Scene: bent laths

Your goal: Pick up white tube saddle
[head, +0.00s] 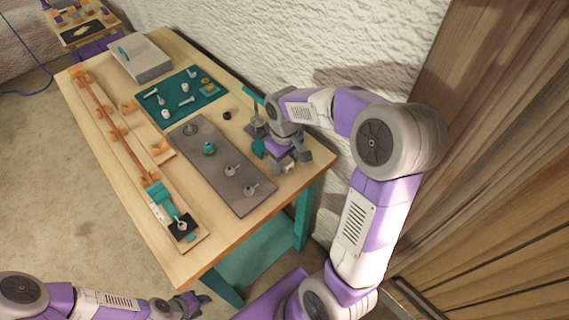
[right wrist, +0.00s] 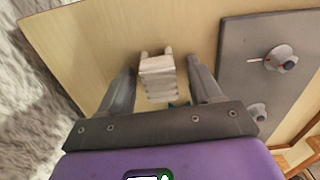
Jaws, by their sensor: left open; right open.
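The white tube saddle (right wrist: 157,78) is a small pale ribbed block with two prongs. In the right wrist view it lies on the wooden table between the two fingers of my right gripper (right wrist: 160,68), with a gap on each side. In the head view the right gripper (head: 290,160) points down at the table's near right corner, and a pale bit of the saddle (head: 288,169) shows by its fingers. The right gripper is open and not closed on the saddle. My left gripper (head: 193,303) is open at the bottom left, off the table and far from the saddle.
A grey plate (head: 215,160) with several knobs lies left of the right gripper. A teal mat (head: 180,94) with small parts, a grey box (head: 141,58) and a long lath fixture (head: 118,133) share the table (head: 190,215). A textured wall runs behind.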

